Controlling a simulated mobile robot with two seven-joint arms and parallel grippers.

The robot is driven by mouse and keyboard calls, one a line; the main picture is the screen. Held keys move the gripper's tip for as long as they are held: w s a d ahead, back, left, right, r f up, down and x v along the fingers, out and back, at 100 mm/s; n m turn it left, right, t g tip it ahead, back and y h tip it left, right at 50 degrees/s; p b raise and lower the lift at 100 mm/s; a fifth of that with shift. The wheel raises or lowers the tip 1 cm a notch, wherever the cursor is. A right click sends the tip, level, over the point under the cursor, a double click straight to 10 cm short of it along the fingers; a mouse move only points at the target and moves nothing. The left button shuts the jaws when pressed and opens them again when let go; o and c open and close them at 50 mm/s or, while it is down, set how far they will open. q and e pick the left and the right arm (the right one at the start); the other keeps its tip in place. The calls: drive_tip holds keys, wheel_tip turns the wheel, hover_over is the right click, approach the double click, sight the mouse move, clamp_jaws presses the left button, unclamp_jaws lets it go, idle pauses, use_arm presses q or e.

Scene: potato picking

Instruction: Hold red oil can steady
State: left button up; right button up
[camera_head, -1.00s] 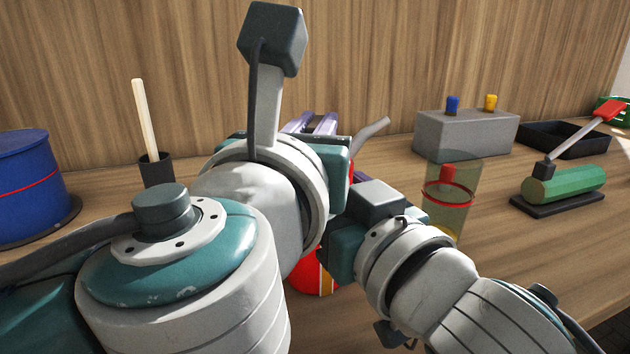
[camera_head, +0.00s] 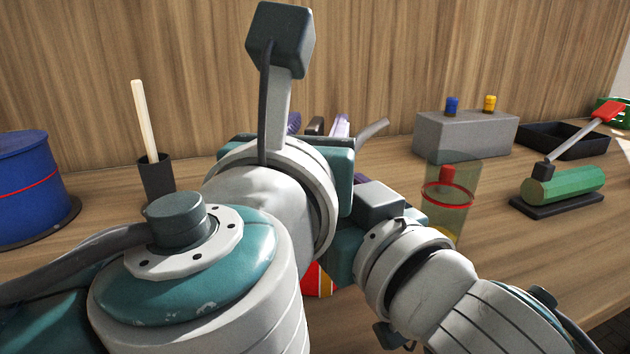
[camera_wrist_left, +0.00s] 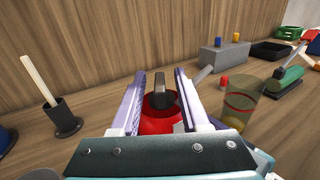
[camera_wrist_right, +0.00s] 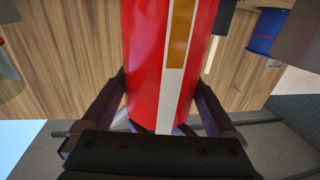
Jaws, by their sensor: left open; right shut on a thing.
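The red oil can (camera_head: 318,280) is mostly hidden behind my arms in the head view. Its grey spout (camera_head: 373,129) sticks out to the right. In the left wrist view its red top (camera_wrist_left: 158,122) and a dark upright part (camera_wrist_left: 160,95) lie between the fingers of my left gripper (camera_wrist_left: 160,74), which is open. I cannot tell whether those fingers touch the can. In the right wrist view the can's striped red body (camera_wrist_right: 145,60) fills the middle, with the fingers of my right gripper (camera_wrist_right: 160,90) shut on its two sides.
A blue drum (camera_head: 30,190) and a dark cup (camera_head: 157,178) with a wooden stick stand at left. At right are a clear beaker (camera_head: 447,215), a grey block (camera_head: 465,135) with two coloured knobs, a black tray (camera_head: 565,139) and a green roller (camera_head: 563,186). A wooden wall stands behind.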

use_arm(q)
drive_tip(key=s, duration=0.3)
drive_tip(key=s+a, duration=0.1)
drive_tip(key=s, duration=0.1)
drive_tip(key=shift+s, duration=0.35)
